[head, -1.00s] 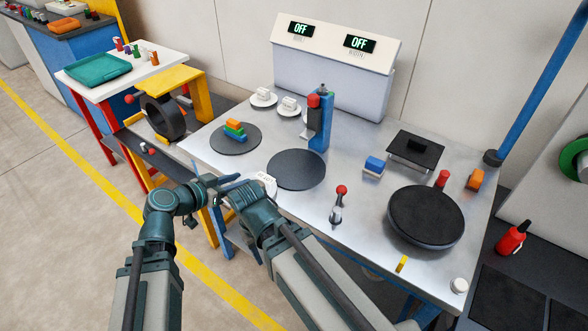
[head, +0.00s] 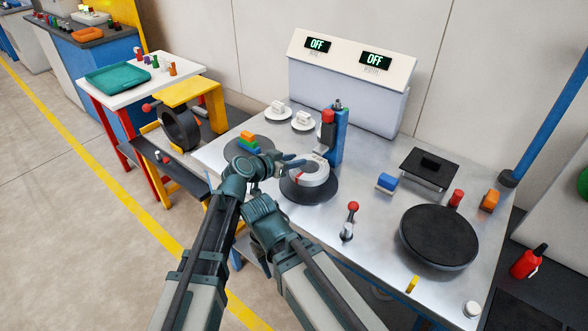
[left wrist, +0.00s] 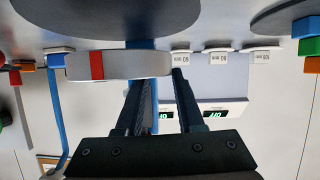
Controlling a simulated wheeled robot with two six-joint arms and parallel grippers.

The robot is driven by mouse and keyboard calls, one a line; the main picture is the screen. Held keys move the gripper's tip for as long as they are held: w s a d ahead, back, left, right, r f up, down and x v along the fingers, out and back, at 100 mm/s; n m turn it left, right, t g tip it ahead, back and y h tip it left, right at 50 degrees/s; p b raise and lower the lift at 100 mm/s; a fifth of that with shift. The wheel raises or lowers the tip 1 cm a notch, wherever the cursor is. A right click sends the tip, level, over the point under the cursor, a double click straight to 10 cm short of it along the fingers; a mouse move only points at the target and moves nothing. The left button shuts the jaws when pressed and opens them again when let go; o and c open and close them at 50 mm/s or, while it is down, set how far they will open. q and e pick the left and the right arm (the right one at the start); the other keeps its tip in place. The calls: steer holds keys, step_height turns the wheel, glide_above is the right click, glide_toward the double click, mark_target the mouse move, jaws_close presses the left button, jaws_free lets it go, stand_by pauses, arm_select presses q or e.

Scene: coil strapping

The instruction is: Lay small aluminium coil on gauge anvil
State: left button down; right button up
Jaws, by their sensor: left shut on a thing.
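My left gripper (head: 297,162) is shut on the small aluminium coil (head: 312,178), a pale grey ring with a red band. The coil is over the black round plate (head: 318,196) in front of the blue gauge post (head: 340,140) with its red knob. In the left wrist view, which is upside down, the coil (left wrist: 125,65) shows at the fingertips (left wrist: 155,75), with the dark plate (left wrist: 130,18) beyond it. I cannot tell whether the coil touches the plate. My right arm reaches in from below; its gripper does not show.
Left of the coil, a dark disc (head: 236,152) carries coloured blocks (head: 249,140). A red-knobbed lever (head: 349,220), a blue block (head: 386,183) and a large black turntable (head: 438,237) stand to the right. Two displays (head: 318,44) at the back read OFF.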

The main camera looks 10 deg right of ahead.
arm_select(q)
steer(key=shift+f+b, duration=1.7)
steer(key=shift+b, duration=0.1)
steer(key=shift+f, duration=0.2)
steer(key=c, duration=0.5)
jaws_free()
steer(key=shift+r, duration=0.1)
steer(key=shift+r, duration=0.1)
steer(key=p+v, duration=0.4)
steer(key=v, duration=0.8)
steer(key=shift+a+p, duration=0.1)
steer(key=shift+p, duration=0.3)
